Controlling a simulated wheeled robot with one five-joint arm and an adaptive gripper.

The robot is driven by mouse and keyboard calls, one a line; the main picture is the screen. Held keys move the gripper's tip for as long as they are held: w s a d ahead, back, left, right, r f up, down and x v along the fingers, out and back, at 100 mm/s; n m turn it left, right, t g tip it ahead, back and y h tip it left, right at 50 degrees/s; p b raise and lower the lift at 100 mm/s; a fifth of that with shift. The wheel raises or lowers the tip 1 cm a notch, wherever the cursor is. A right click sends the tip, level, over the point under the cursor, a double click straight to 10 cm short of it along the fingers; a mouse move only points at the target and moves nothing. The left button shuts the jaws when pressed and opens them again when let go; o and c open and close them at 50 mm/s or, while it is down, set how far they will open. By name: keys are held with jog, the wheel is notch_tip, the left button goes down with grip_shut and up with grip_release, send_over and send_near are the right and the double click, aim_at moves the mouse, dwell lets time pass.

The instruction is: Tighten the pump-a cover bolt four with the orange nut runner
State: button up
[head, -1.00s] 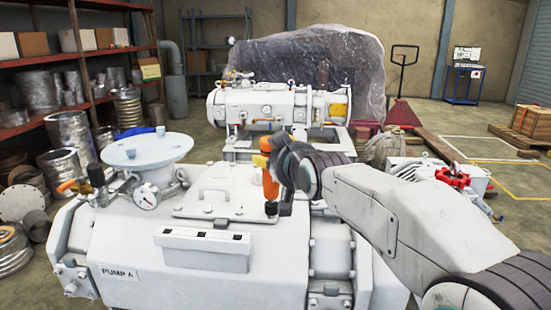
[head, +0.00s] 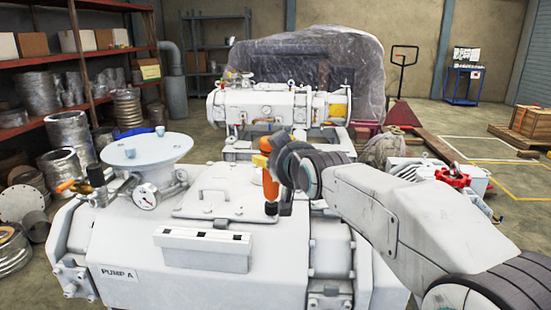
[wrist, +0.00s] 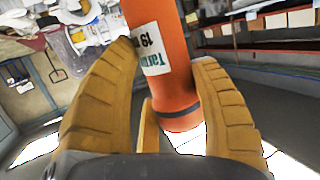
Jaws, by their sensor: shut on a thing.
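The orange nut runner (head: 270,181) is upright with its dark lower end (head: 271,208) pointing down at the right front corner of the square cover plate (head: 225,203) on pump A (head: 180,265). My gripper (head: 284,165) is shut on the nut runner from the right. In the wrist view the orange body (wrist: 163,70) with its white label sits between the yellow fingers (wrist: 165,105). Small bolts show along the cover's edge. The bolt under the tool is hidden, and I cannot tell whether the tool's end touches it.
A white slotted block (head: 203,245) sits on the pump in front of the cover. A pressure gauge (head: 146,196) and a round white flange (head: 147,150) stand to the left. A second pump (head: 280,108) stands behind. A red handwheel (head: 452,177) is at the right.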

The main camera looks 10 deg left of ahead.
jog(key=shift+f+b, duration=0.5)
jog(key=shift+b, duration=0.15)
dwell(0.7)
dwell(0.3)
jog(key=o, duration=0.7)
jog(key=shift+c, duration=0.2)
jog(key=c, duration=0.7)
jog(key=shift+o, duration=0.2)
